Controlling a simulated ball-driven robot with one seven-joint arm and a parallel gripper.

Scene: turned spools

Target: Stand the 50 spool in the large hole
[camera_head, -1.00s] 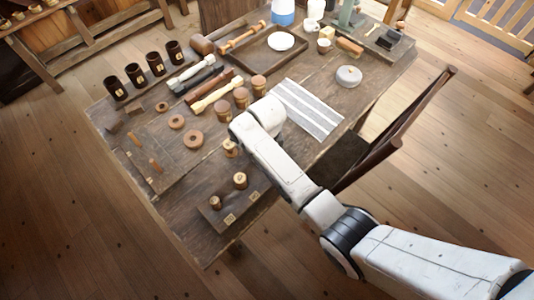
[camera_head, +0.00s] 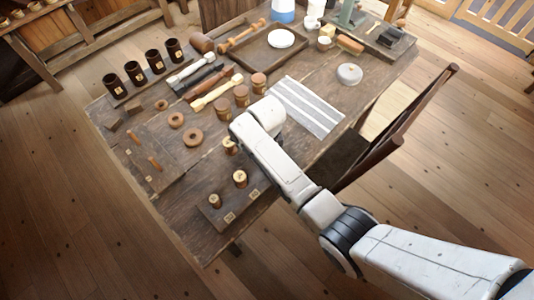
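A dark board (camera_head: 235,212) lies at the table's near corner, with two pale labels on its front edge too small to read. Two short turned wooden spools with light tops stand on it, one toward the left (camera_head: 215,201) and one toward the right (camera_head: 240,180). A third similar spool (camera_head: 230,147) shows partly beside my white arm, which hides the rest. I cannot tell which spool is the 50, or see the large hole. My gripper is hidden beneath the arm's end, so its fingers and any hold do not show.
Three brown round-topped pieces (camera_head: 242,96) stand beyond my arm. Wooden rings (camera_head: 193,137) and small sticks lie to the left. Several dark cups (camera_head: 135,74), a tray (camera_head: 262,52) and a striped cloth (camera_head: 306,106) lie farther back. A chair (camera_head: 400,120) stands at the right edge.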

